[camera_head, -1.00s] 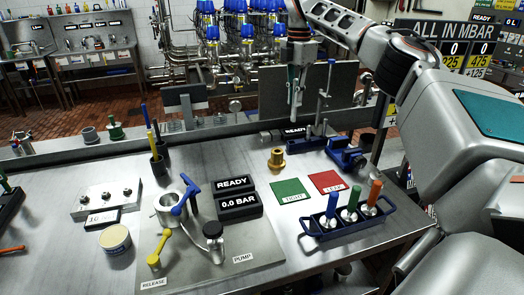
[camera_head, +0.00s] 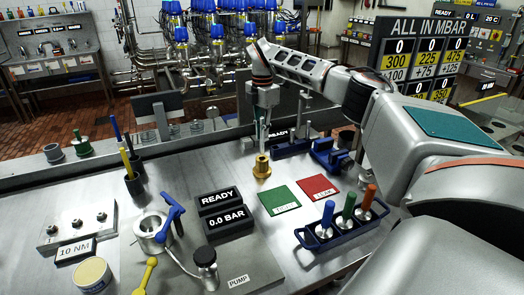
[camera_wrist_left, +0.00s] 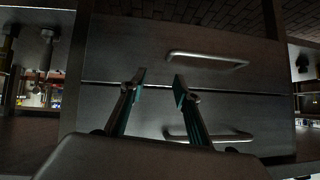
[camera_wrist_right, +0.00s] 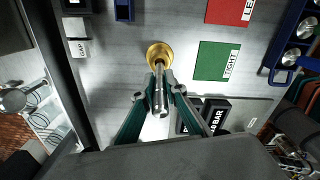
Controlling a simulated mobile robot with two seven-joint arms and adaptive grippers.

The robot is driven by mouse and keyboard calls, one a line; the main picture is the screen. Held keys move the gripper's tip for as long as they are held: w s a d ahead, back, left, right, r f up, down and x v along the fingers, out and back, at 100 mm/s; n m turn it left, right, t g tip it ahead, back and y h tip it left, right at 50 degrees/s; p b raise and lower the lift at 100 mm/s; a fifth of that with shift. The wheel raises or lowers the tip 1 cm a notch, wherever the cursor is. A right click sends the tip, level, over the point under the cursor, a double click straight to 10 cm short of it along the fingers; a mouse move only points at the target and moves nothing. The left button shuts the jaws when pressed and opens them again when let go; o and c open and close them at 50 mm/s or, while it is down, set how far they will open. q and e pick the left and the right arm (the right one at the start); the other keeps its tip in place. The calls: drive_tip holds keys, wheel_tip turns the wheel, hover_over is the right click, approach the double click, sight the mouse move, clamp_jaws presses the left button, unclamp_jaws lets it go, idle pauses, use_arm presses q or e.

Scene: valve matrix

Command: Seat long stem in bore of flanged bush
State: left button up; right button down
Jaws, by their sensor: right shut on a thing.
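A brass flanged bush (camera_head: 262,168) stands upright on the metal bench, left of the green card. My right gripper (camera_head: 262,128) is above it, shut on the long stem (camera_wrist_right: 159,92). In the right wrist view the slim metal stem lies between the fingers (camera_wrist_right: 161,90), its far end overlapping the bush (camera_wrist_right: 158,50). I cannot tell whether the stem's end is in the bore or just above it. My left gripper (camera_wrist_left: 159,78) is open and empty in the left wrist view, facing a drawer front, and does not show in the head view.
Green (camera_head: 280,200) and red (camera_head: 318,187) cards lie right of the bush. A blue rack (camera_head: 340,232) with coloured-handled tools stands front right. A blue vise (camera_head: 328,153) and a post stand stand behind. READY and BAR displays (camera_head: 228,219) and the pump plate are in front.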

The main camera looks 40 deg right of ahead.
sight(262, 118)
drive_tip(key=shift+f, duration=3.35)
drive_tip(key=shift+f, duration=0.15)
drive_tip(key=c, duration=2.1)
unclamp_jaws()
wheel_tip(262, 118, up, 12)
drive_tip(key=shift+r, duration=0.15)
